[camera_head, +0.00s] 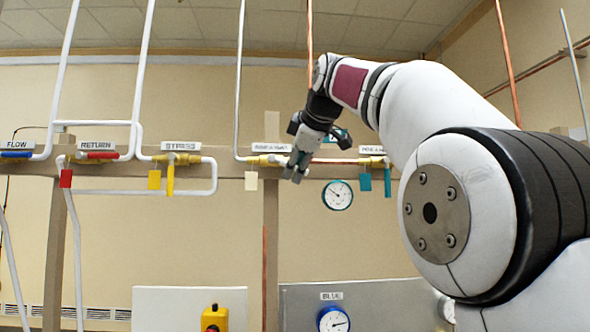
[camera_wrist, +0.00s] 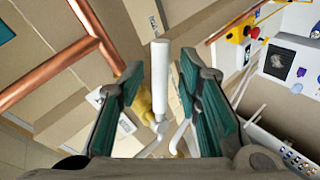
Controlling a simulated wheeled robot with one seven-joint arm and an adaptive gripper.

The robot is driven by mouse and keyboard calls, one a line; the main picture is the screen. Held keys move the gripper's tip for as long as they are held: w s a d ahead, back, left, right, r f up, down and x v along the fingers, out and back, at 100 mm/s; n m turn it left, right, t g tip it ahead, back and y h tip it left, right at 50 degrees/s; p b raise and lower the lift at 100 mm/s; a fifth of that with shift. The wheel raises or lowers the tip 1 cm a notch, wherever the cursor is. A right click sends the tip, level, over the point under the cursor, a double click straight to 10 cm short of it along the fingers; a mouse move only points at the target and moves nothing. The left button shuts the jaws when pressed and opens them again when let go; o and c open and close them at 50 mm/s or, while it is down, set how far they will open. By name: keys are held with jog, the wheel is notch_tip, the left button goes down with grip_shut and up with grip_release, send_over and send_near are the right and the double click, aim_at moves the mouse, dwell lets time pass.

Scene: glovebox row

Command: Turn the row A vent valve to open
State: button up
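My gripper (camera_head: 295,170) is raised at the pipe row, in front of the brass valve with the white tag (camera_head: 251,181). In the wrist view its green-padded fingers are apart. A white valve handle (camera_wrist: 160,75) shows in the gap between them, with clearance on both sides; contact is not visible. Its brass body (camera_wrist: 144,102) is partly hidden behind the left finger. To the right, a second brass valve has a teal handle (camera_head: 387,181) hanging down and a teal tag (camera_head: 365,182). The labels above both valves are too small or covered to read surely.
Further left are the yellow bypass handle (camera_head: 170,180), red return handle (camera_head: 102,155) and blue flow handle (camera_head: 16,155). A round gauge (camera_head: 338,195) hangs below the pipe. Panels with a yellow switch box (camera_head: 214,318) and blue gauge (camera_head: 333,320) stand lower.

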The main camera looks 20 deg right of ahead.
jog(key=v, duration=0.7)
